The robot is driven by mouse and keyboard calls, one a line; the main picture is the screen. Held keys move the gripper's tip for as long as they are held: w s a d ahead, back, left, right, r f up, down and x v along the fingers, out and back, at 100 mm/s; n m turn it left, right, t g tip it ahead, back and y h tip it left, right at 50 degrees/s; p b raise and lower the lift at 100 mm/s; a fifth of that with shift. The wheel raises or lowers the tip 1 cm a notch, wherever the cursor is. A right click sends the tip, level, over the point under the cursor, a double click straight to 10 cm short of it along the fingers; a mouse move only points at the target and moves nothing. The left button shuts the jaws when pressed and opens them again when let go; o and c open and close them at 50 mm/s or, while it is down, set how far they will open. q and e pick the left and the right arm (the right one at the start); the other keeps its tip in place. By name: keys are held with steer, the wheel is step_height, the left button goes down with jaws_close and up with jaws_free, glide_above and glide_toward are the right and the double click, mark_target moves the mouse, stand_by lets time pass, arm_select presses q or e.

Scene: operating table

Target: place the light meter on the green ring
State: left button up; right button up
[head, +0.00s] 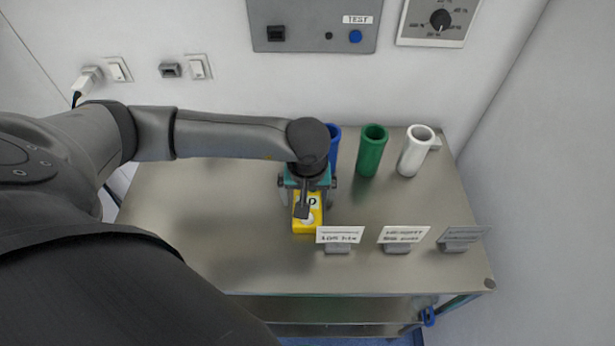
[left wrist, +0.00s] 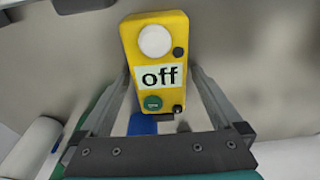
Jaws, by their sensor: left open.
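The light meter is a yellow box (head: 304,226) on the steel table, just behind the leftmost sign. In the left wrist view the light meter (left wrist: 155,40) shows a white dome, an "off" label, a green button and a small dark knob. My left gripper (head: 305,200) is above it, pointing down. In the left wrist view the open fingers of my left gripper (left wrist: 160,74) lie on either side of the meter's lower part. My arm hides part of the meter in the head view. A green open-topped tube (head: 372,152) stands behind right; I see no separate green ring. My right gripper is not in view.
A blue tube (head: 334,147), partly hidden by my arm, and a white tube (head: 415,152) flank the green one. Three small signs (head: 340,235) (head: 404,235) (head: 463,235) stand along the front right. The left part of the table (head: 210,220) is clear. A wall closes off the back.

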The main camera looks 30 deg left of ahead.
arm_select(q)
steer(key=shift+c, duration=0.4)
jaws_close()
stand_by(0.4)
steer(key=shift+r, duration=0.15)
